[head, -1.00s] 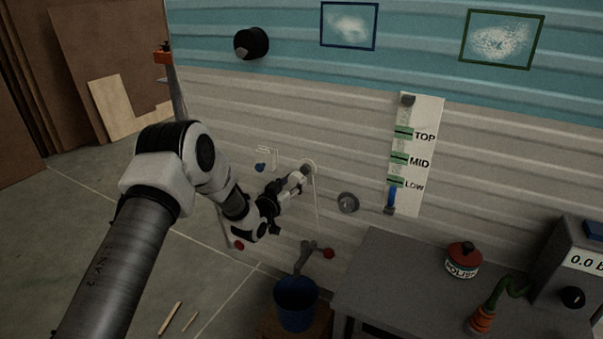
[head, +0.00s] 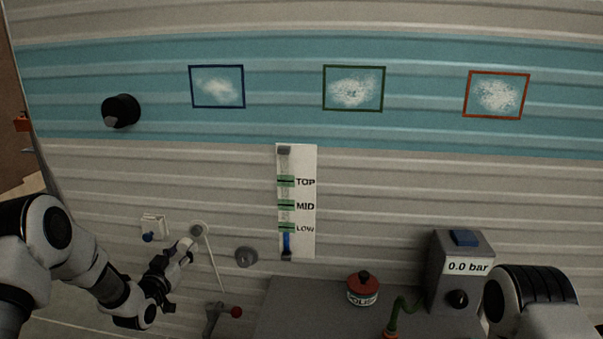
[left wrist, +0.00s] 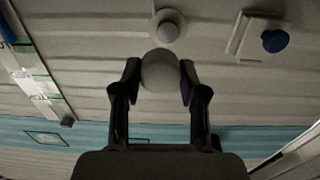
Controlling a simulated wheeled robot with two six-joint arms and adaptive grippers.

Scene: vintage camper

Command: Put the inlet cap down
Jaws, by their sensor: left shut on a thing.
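My left gripper (head: 183,250) is at the lower left of the head view, just below and left of the round grey inlet (head: 199,230) on the wall. In the left wrist view the gripper (left wrist: 160,78) is shut on a round pale cap (left wrist: 160,70), one finger on each side. This looks like the inlet cap. Behind it the inlet (left wrist: 168,26) shows on the wall, apart from the cap in the picture. The distance between them is hard to tell. My right gripper is out of view.
A plate with a blue knob (head: 148,237) is left of the inlet; a grey round fitting (head: 246,257) is right of it. A thin pale line hangs below the inlet. A grey bench (head: 300,305) holds a polish tin (head: 363,288) and a gauge box (head: 460,280). A red-knobbed lever (head: 235,312) is below.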

